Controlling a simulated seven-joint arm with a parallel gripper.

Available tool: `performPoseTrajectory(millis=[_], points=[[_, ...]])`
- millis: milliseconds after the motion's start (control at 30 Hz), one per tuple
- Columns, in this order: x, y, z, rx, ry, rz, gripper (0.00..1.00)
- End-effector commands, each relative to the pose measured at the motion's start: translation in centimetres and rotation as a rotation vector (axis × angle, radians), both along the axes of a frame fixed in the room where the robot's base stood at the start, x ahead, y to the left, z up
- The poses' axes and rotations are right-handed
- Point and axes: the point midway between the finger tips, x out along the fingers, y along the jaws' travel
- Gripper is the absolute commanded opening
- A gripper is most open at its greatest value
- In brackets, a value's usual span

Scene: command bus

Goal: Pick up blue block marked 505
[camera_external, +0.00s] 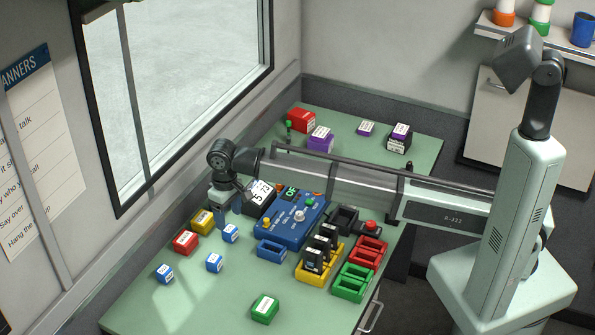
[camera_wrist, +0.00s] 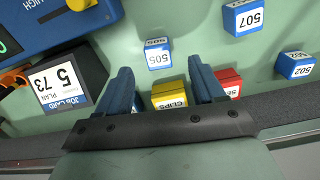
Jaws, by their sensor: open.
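The blue block marked 505 (camera_wrist: 159,58) shows in the wrist view with its white label facing up, between the tips of my gripper's two blue fingers (camera_wrist: 159,66). The fingers are apart and hold nothing. In the outside view, my gripper (camera_external: 229,211) hangs above the bench beside the blue control box. A blue block (camera_external: 231,234) just below it matches 505 by position, though its number is too small to read there. I cannot tell the exact height of the fingertips over it. Blue blocks marked 507 (camera_wrist: 243,19) and 502 (camera_wrist: 295,67) lie to the right in the wrist view.
A yellow CLIPS box (camera_wrist: 170,96) and a red box (camera_wrist: 229,84) sit close by my fingers. The blue control box (camera_external: 291,219) and a black 5 73 display (camera_wrist: 60,84) stand beside them. An empty blue tray (camera_external: 271,250) is nearby.

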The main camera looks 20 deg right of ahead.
Motion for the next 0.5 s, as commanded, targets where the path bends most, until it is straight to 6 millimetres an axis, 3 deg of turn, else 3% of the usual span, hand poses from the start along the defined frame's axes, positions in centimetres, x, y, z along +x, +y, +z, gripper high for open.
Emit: performPoseTrajectory(millis=[500], points=[[0.1,-0.2,-3.4,0.0,0.0,0.0,0.68]])
